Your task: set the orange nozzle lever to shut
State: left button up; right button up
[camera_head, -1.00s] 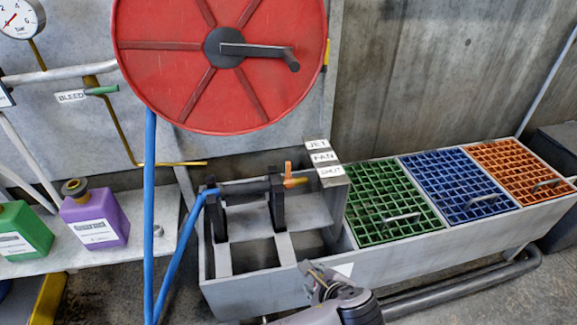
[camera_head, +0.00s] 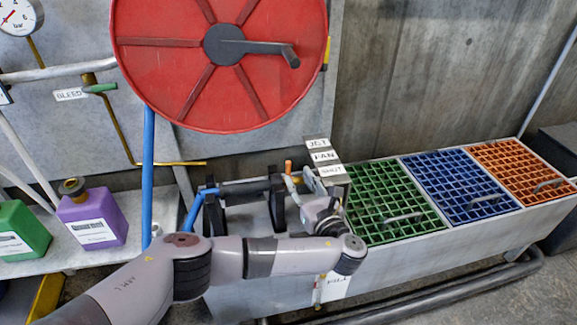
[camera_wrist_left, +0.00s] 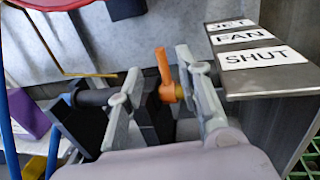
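The orange nozzle lever (camera_head: 288,167) points upward on the nozzle at the right end of the dark lance in the trough. In the left wrist view the lever (camera_wrist_left: 164,72) stands between the two fingers of my left gripper (camera_wrist_left: 162,92). That gripper is open, with a visible gap on the lever's left; the right finger is closer to it. In the head view my left gripper (camera_head: 303,184) hides most of the lever. The labels JET, FAN and SHUT (camera_wrist_left: 262,56) sit on a plate right of the lever. My right gripper is not in view.
The label plate (camera_head: 325,160) stands close to the gripper's right side. Dark supports (camera_head: 276,195) hold the lance. A red hose reel (camera_head: 190,75) hangs above, with a blue hose (camera_head: 148,165) hanging from it. Green, blue and orange grates (camera_head: 460,185) lie to the right.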

aim_at(289, 165)
pick_arm(q)
jog(key=b+x, duration=0.1)
jog(key=x, duration=0.5)
jog(key=shift+w+a, duration=0.1)
jog(key=shift+w, duration=0.1)
jog(key=shift+w+a, duration=0.35)
jog(key=shift+w, duration=0.3)
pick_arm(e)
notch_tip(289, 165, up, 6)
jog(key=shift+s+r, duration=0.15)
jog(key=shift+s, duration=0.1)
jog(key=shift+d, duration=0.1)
pick_arm(q)
grip_shut()
